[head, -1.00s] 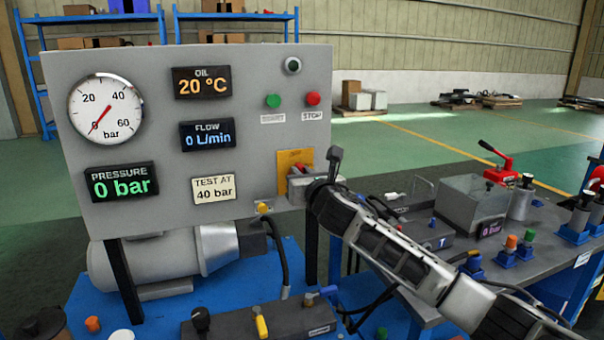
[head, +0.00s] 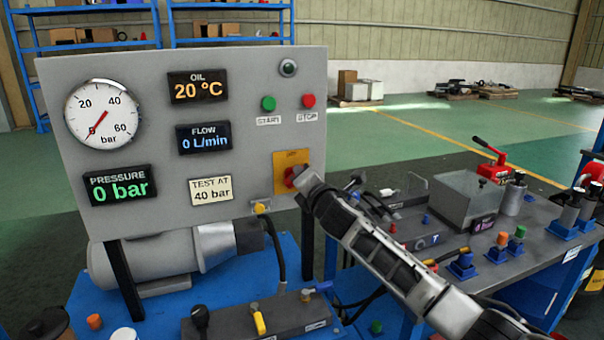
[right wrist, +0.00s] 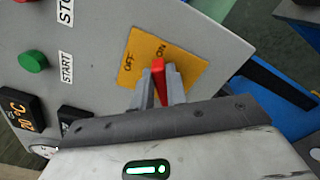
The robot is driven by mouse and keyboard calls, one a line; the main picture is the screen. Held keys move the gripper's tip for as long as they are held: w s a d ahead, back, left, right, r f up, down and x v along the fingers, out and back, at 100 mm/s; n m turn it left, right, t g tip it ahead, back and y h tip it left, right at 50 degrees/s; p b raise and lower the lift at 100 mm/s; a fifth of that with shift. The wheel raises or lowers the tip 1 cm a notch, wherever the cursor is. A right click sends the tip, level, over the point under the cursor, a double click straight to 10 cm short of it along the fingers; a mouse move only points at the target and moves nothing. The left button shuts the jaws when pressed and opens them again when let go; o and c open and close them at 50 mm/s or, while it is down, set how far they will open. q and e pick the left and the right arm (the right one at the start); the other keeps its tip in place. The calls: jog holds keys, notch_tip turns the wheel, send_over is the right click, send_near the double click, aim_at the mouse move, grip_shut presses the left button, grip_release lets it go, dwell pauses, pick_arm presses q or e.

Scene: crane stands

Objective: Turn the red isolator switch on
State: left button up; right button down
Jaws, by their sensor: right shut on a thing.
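The red isolator switch (head: 291,177) sits on a yellow plate (head: 281,158) at the right side of the grey panel. In the right wrist view the red handle (right wrist: 158,72) stands between the two fingers, with its end just below the ON label; OFF is to the left on the yellow plate (right wrist: 185,62). My right gripper (head: 303,181) is at the switch and also shows in the right wrist view (right wrist: 159,88). It is shut on the handle, and its fingers hide part of it. My left gripper is not in view.
The grey panel (head: 240,70) carries a gauge (head: 102,112), displays, a green START button (head: 268,103) and a red STOP button (head: 308,100) above the switch. Below are a motor (head: 160,268) and a valve block (head: 260,318). A workbench (head: 540,225) with parts is at the right.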

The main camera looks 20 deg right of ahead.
jog(key=shift+d+f+m, duration=0.1)
jog(key=shift+f+m, duration=0.1)
jog(key=shift+m, duration=1.05)
jog(key=shift+a+f+m, duration=0.1)
jog(key=shift+f+m, duration=0.15)
jog(key=shift+m, duration=0.95)
jog(key=shift+d+f+m, duration=0.1)
jog(key=shift+f+m, duration=0.1)
jog(key=shift+m, duration=1.05)
jog(key=c, duration=1.4)
grip_release()
jog(key=shift+s, duration=0.1)
jog(key=s, duration=1.5)
jog(key=shift+s+d+b, duration=0.3)
jog(key=shift+s, duration=0.1)
